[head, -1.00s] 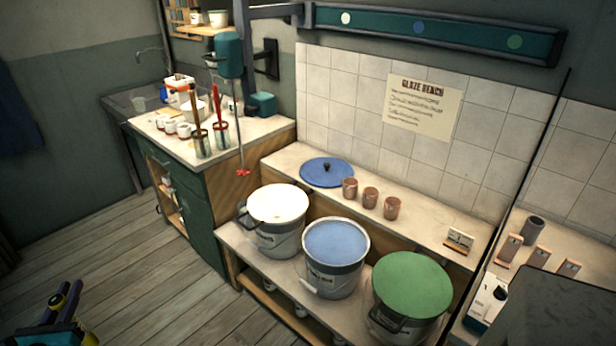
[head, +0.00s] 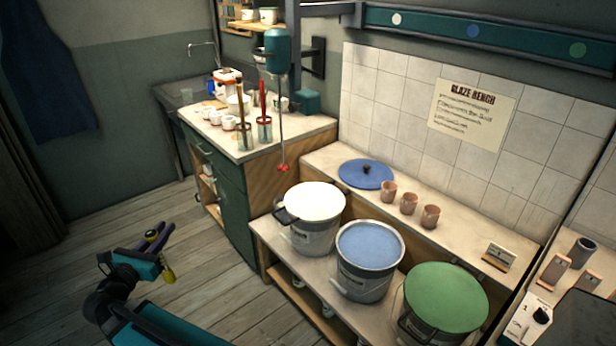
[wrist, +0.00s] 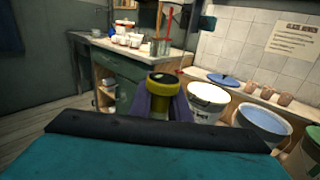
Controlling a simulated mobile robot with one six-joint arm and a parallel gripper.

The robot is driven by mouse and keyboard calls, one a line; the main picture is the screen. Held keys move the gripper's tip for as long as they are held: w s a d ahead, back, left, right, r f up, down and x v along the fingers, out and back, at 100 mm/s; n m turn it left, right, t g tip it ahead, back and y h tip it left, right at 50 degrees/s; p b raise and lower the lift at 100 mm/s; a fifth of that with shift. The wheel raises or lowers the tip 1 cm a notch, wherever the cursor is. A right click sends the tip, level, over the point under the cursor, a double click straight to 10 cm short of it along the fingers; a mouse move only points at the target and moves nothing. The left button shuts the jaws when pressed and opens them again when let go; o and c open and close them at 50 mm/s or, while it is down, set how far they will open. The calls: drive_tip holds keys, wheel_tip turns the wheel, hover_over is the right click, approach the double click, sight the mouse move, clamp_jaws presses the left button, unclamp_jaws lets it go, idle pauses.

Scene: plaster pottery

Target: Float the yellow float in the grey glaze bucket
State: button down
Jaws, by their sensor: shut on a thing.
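My gripper (head: 158,246) is at the lower left of the head view, over the wooden floor and apart from the buckets. It is shut on the yellow float (head: 168,271), a small yellow piece with a dark top. The float also shows between my purple fingers in the wrist view (wrist: 164,88). Three grey-walled buckets stand on a low bench: one with white contents (head: 315,203), one with blue (head: 370,247) and one with green (head: 446,298). I cannot tell from colour which one is the grey glaze bucket.
A mixer with a red tip (head: 282,168) hangs left of and behind the white-filled bucket. A blue lid (head: 366,174) and three brown cups (head: 409,204) sit on the shelf behind. A green cabinet (head: 229,200) stands left of the bench. The floor before it is clear.

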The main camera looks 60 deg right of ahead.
drive_tip(key=s+d+r+m+g+b, duration=0.1)
drive_tip(key=s+d+m+g, duration=0.45)
drive_tip(key=d, duration=1.15)
drive_tip(key=s+d+r+m+g, duration=0.15)
drive_tip(key=s+d+g, duration=0.6)
drive_tip(key=d, duration=0.95)
drive_tip(key=s+d+m+g+y, duration=0.1)
drive_tip(key=s+d+m+g, duration=0.1)
drive_tip(key=s+d, duration=0.5)
drive_tip(key=s+d+m+g+y+b, duration=0.1)
drive_tip(key=s+d, duration=0.5)
drive_tip(key=s, duration=0.7)
drive_tip(key=s+d+m+g+y, duration=0.2)
drive_tip(key=s+d+m+g, duration=0.2)
drive_tip(key=s+d, duration=0.3)
drive_tip(key=s, duration=0.3)
drive_tip(key=shift+s+d+r+y, duration=0.3)
drive_tip(key=shift+s+r, duration=0.1)
drive_tip(key=shift+f+b, duration=0.2)
drive_tip(key=shift+b, duration=0.2)
